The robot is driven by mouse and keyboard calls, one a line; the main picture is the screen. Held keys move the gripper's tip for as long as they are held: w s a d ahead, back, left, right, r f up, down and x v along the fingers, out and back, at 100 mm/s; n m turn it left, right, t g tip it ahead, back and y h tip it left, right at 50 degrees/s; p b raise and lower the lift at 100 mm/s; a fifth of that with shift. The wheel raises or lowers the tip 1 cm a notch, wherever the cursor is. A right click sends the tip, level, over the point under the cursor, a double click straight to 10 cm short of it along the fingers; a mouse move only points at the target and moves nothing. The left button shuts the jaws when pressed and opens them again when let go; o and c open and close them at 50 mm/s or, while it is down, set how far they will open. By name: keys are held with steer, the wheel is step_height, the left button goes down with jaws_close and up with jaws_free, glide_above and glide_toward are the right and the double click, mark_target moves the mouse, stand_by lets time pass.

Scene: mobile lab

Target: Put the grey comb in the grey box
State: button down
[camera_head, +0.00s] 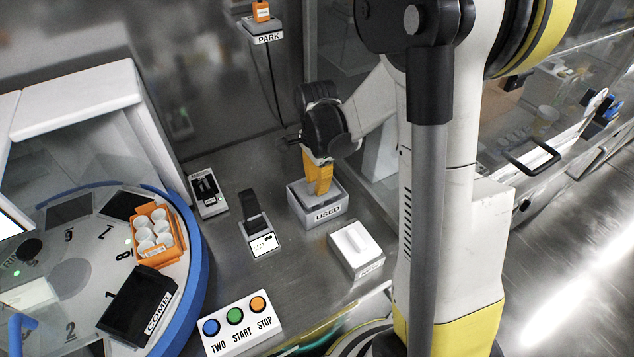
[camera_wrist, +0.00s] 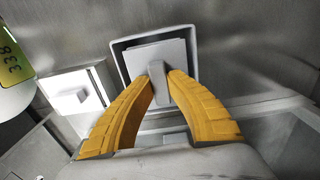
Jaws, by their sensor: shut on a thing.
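The grey box (camera_head: 300,212), labelled USED, stands on the steel bench; in the wrist view its dark rim (camera_wrist: 119,62) frames the comb. My gripper (camera_head: 319,188) points down over this box, its yellow fingers shut on the handle of the grey comb (camera_wrist: 150,54). The comb is a light grey plate with a raised handle between the fingertips (camera_wrist: 160,74). It appears at or inside the box opening; how deep it sits, and whether it touches the floor, I cannot tell. In the head view the fingers and box wall hide most of it.
A white box (camera_head: 367,262) with a white piece stands right in front of the grey box. A black device (camera_head: 251,212) and another small holder (camera_head: 207,190) stand left. A button panel (camera_head: 238,324) is at the front. A blue-rimmed turntable (camera_head: 200,262) fills the left.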

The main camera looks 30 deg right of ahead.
steer(key=c, duration=1.4)
jaws_free()
step_height(320, 180, up, 12)
